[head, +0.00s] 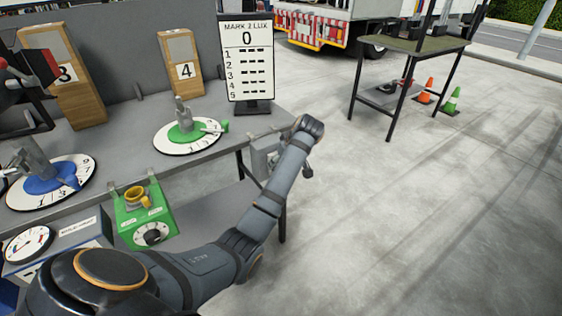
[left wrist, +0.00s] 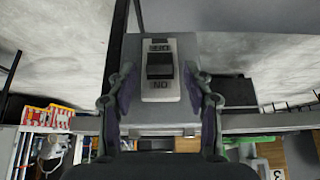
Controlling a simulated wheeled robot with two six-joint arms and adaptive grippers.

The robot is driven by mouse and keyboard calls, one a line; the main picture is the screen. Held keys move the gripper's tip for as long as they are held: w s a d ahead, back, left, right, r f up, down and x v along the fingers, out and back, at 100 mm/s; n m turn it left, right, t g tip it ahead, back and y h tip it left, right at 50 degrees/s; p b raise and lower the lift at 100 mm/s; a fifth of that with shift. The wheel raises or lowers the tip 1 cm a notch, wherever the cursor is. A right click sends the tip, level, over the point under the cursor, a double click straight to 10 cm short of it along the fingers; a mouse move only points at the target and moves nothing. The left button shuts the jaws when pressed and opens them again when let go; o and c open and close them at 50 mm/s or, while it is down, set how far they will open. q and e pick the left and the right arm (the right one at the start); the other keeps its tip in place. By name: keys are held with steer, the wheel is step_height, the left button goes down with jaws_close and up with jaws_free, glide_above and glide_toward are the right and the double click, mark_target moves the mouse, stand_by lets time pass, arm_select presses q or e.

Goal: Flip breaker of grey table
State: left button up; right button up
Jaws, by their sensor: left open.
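The breaker is a grey box (head: 264,160) on the right end of the grey table (head: 225,148). In the left wrist view the breaker (left wrist: 158,115) faces me with a black rocker switch (left wrist: 160,65) on a pale plate. One label reads as an upside-down ON; the opposite label is too blurred to read. My left gripper (left wrist: 158,84) is open, with one finger on each side of the box front. I cannot tell whether the fingers touch it. In the head view my left arm reaches past the table's end, and its wrist partly hides the gripper.
On the table stand a green dial (head: 186,133), a blue dial (head: 50,186), a wooden block marked 4 (head: 181,66) and a score board (head: 247,60). A green box (head: 147,216) is at the front edge. Open floor (head: 420,220) lies to the right.

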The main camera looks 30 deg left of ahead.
arm_select(q)
steer(key=v, duration=0.7)
steer(key=shift+d+r, duration=0.15)
steer(key=shift+r, duration=0.05)
